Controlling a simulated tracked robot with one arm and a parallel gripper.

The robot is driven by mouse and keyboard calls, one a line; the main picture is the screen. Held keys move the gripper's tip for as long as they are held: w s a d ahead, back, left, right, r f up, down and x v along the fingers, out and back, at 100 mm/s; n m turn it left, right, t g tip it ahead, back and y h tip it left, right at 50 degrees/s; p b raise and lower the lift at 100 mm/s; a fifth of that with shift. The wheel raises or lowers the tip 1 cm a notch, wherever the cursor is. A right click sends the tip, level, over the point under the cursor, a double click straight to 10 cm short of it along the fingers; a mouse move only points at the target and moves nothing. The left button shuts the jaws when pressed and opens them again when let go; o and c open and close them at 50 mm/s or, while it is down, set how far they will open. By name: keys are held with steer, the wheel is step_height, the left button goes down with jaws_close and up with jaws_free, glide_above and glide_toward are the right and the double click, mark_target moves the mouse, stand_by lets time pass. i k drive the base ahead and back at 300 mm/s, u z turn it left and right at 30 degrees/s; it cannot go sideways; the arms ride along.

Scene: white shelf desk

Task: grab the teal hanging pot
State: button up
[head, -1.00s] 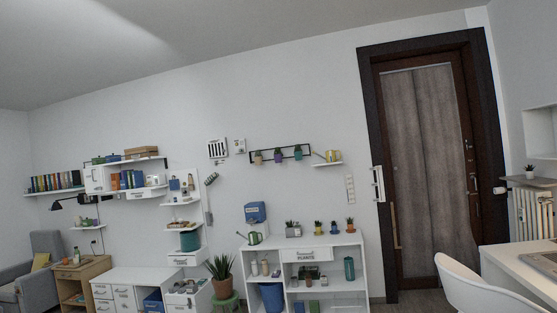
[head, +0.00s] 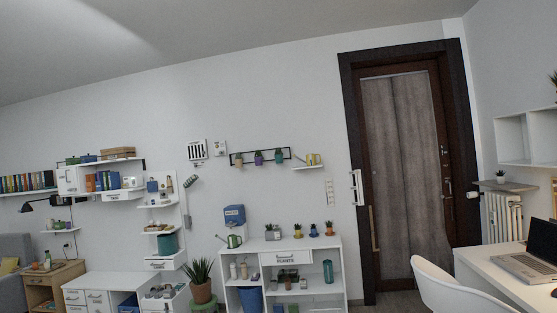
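A small teal hanging pot (head: 279,158) with a plant in it hangs on the dark wall rail (head: 233,160). It is the rightmost of three pots there. A purple pot (head: 258,160) hangs in the middle and a tan pot (head: 239,162) at the left end. The rail is on the far wall, above the white plant shelf. The pots look small from here. My gripper does not show in the head view.
A white shelf unit (head: 313,248) with small pots, a watering can (head: 234,241) and a blue box stands below the rail. A small wall shelf (head: 308,167) is right of the rail. A white chair (head: 440,285) and desk with a laptop (head: 537,264) stand at the lower right.

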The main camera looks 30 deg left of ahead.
mark_target(278, 158)
steer(key=u, duration=0.1)
steer(key=i, duration=0.95)
steer(key=u, duration=0.35)
steer(key=i, duration=1.3)
steer(key=u, duration=0.45)
steer(key=i, duration=5.25)
steer(key=z, duration=0.15)
